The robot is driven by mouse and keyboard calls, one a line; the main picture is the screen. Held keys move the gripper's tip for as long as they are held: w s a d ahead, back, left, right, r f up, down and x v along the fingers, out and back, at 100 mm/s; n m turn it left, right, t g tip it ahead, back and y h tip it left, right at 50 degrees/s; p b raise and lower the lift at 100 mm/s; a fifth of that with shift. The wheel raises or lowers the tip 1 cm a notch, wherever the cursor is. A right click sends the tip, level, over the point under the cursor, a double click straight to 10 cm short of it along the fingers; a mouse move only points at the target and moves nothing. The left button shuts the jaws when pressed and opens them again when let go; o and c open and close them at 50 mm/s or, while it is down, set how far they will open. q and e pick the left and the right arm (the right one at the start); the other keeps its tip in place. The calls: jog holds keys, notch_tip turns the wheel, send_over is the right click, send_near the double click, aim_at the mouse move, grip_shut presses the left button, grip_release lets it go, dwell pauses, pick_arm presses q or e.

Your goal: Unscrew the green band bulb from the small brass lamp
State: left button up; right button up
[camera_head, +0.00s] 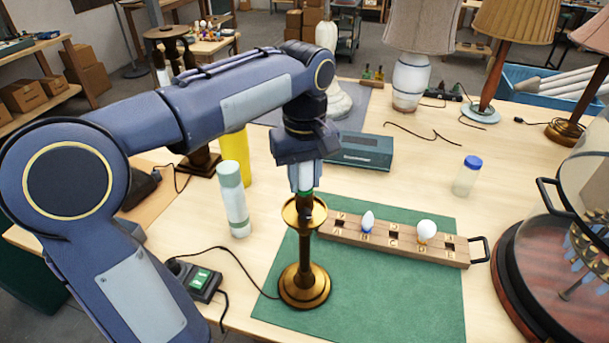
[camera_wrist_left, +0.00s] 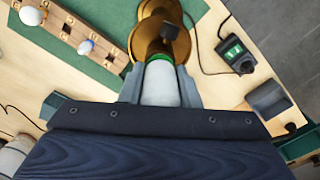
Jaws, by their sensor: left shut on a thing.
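The small brass lamp (camera_head: 304,264) stands upright on the green mat (camera_head: 398,298), with a round brass dish near its top. My left gripper (camera_head: 306,184) points down directly over the lamp and is shut on the green band bulb (camera_head: 305,193). In the left wrist view the bulb (camera_wrist_left: 160,85) shows as a white body with a green band, between the two fingers (camera_wrist_left: 160,88). The band faces the brass lamp top (camera_wrist_left: 160,42). I cannot tell whether the bulb's base is still in the socket. My right gripper is not in view.
A wooden rack (camera_head: 395,240) with lettered slots holds a blue-banded bulb (camera_head: 367,221) and a round white bulb (camera_head: 427,230). A white bottle (camera_head: 234,199) and a blue-capped jar (camera_head: 467,177) stand nearby.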

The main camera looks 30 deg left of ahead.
pick_arm(q)
jog(key=shift+n, duration=0.7)
jog(key=shift+r, duration=2.5)
